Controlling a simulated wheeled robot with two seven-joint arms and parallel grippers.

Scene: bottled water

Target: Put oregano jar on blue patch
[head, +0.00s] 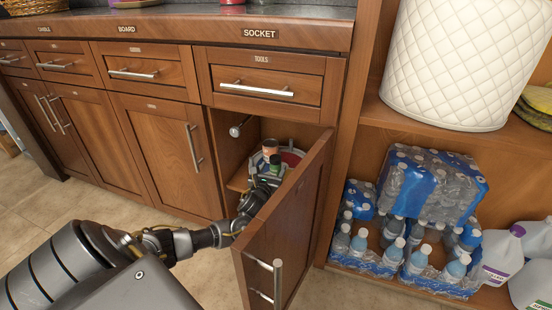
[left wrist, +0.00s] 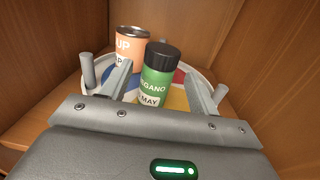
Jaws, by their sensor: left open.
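The oregano jar (left wrist: 155,85), green with a black lid, stands upright on a round tray inside the open cabinet. It also shows in the head view (head: 275,161). My left gripper (left wrist: 158,72) is open, with one finger on each side of the jar; I cannot tell whether they touch it. In the head view my left gripper (head: 268,178) reaches into the cabinet. The tray (left wrist: 222,84) has coloured patches: blue (left wrist: 107,73) on the left, red and yellow on the right. The jar's base is partly hidden. My right gripper is not in view.
An orange soup can (left wrist: 130,43) stands on the tray behind and left of the jar. The open cabinet door (head: 285,225) is close beside my left arm. Cabinet walls enclose the tray. Water bottle packs (head: 430,185) fill a shelf at the right.

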